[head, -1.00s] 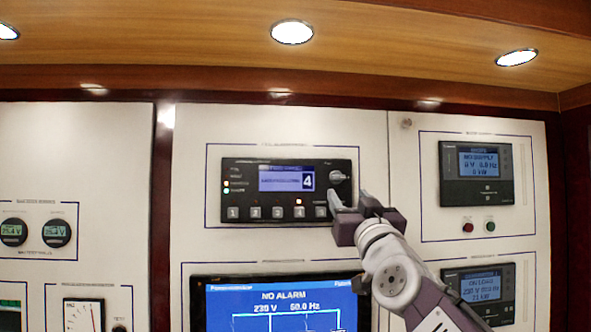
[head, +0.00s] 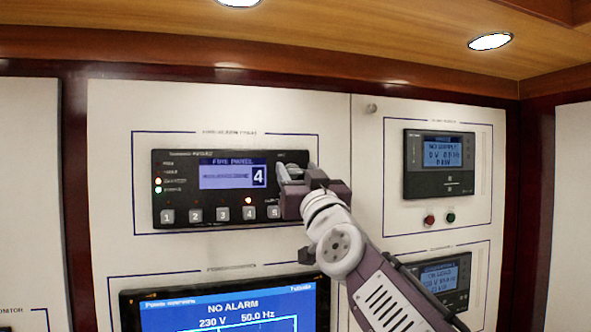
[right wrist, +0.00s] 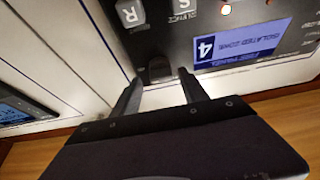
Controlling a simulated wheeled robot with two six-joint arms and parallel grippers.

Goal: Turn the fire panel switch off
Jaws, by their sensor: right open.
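The fire panel (head: 180,195) is a black unit on the white wall, with a lit blue display showing "4" and a row of numbered buttons. My right gripper (head: 296,172) is at its right end, open, and covers most of the switch there. In the right wrist view the dark switch knob (right wrist: 158,69) shows between the two spread fingertips of the right gripper (right wrist: 159,77), close to them. I cannot tell whether the fingers touch it. The fire panel (right wrist: 215,30) appears turned over in that view. My left gripper is not in view.
A large blue screen (head: 230,308) is below the fire panel. A supply meter (head: 440,163) with a red button (head: 429,220) and a green button (head: 450,217) is to the right. A wooden ledge with lamps (head: 490,41) is above.

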